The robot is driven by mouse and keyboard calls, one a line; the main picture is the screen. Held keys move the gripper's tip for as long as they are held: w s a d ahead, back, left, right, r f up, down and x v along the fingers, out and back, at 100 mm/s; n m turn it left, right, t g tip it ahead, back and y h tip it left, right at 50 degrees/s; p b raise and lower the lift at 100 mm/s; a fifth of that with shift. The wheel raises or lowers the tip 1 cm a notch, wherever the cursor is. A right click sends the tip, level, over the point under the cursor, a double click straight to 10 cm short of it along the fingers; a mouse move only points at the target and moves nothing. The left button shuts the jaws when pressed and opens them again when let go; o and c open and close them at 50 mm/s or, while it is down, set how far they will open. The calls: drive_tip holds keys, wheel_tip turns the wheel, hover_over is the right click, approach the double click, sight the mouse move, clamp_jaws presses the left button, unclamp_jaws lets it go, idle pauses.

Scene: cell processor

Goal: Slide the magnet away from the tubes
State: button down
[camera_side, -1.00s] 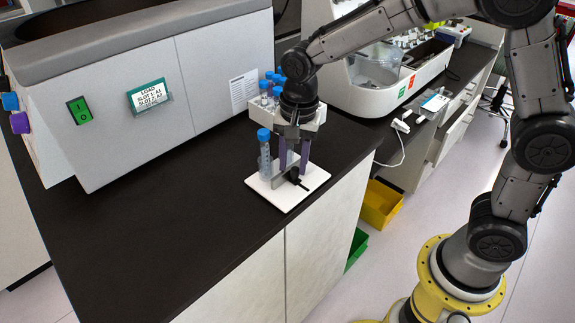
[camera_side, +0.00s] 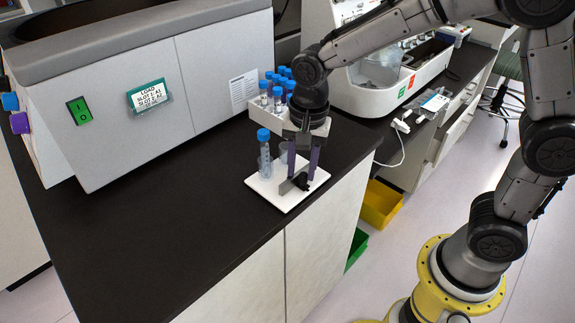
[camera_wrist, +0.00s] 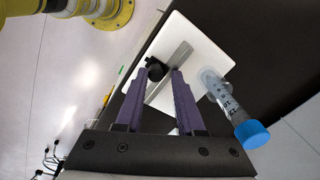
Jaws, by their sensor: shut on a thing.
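The magnet is a grey metal plate (camera_side: 286,187) with a black knob (camera_side: 301,181), standing on a white base plate (camera_side: 272,201). In the wrist view the plate (camera_wrist: 172,66) runs diagonally across the white base. My gripper (camera_side: 303,176) is down at the magnet, its purple fingers shut on it near the black knob (camera_wrist: 155,69). A blue-capped tube (camera_side: 264,158) stands upright at the left of the base; it also shows in the wrist view (camera_wrist: 229,100). A clear, capless tube (camera_side: 284,153) stands behind the magnet. A gap shows between plate and capped tube.
A white rack (camera_side: 262,119) of blue-capped tubes stands behind my gripper. A large grey machine (camera_side: 130,110) is at the left. The black bench top (camera_side: 170,220) is clear at front left. The bench edge lies close to the right of the base.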

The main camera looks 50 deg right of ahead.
sight(310, 192)
drive_tip(key=shift+s+d+f+g, duration=0.15)
drive_tip(key=shift+s+f+g, duration=0.35)
drive_tip(key=shift+s+f, duration=0.7)
drive_tip(key=c, duration=0.8)
unclamp_jaws()
drive_tip(key=shift+o, duration=0.2)
drive_tip(key=shift+w+r, duration=0.1)
drive_tip(key=shift+r, duration=1.15)
drive_tip(key=shift+w+r, duration=0.15)
drive_tip(key=shift+r, duration=1.8)
